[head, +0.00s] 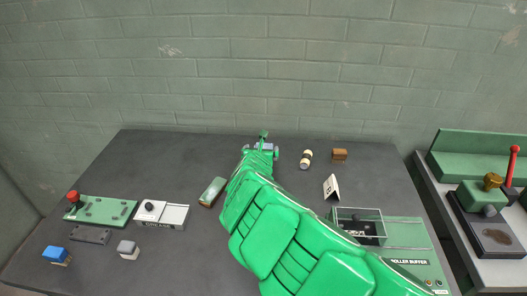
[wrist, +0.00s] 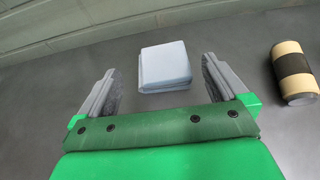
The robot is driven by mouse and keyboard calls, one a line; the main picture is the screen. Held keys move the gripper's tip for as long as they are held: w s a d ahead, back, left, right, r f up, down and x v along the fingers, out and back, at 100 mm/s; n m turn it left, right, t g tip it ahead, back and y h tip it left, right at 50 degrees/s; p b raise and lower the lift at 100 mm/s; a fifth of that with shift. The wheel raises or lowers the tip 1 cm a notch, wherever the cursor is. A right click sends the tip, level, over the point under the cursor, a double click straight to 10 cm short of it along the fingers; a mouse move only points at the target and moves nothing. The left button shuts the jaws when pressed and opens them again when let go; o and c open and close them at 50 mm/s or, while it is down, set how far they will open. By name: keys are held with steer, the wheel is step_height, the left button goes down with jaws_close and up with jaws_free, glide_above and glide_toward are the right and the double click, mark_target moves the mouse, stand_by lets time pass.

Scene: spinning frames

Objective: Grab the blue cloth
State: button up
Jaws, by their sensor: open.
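The blue cloth (wrist: 165,65) is a pale blue, neatly folded square lying on the dark table in the wrist view. My gripper (wrist: 160,72) is open, with one grey finger to the left of the cloth and one to the right. The cloth lies just ahead of the palm, with gaps on both sides, and nothing is held. In the head view my gripper (head: 262,148) is at the far middle of the table, and my green arm and gripper largely hide the cloth there.
A cream roll with a dark band (wrist: 293,72) lies right of the gripper; it also shows in the head view (head: 306,159). A brown block (head: 340,154) and white card (head: 331,187) are nearby. A brick wall (head: 260,70) stands behind.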

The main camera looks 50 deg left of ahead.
mark_target(264, 146)
steer(key=shift+x, duration=0.9)
steer(key=shift+w, duration=0.1)
steer(key=shift+w+a+f, duration=0.5)
steer(key=shift+w+f, duration=0.05)
steer(key=shift+f, duration=0.05)
steer(key=shift+x, duration=1.65)
steer(key=shift+r, duration=0.1)
steer(key=c, duration=1)
steer(key=shift+o, duration=0.2)
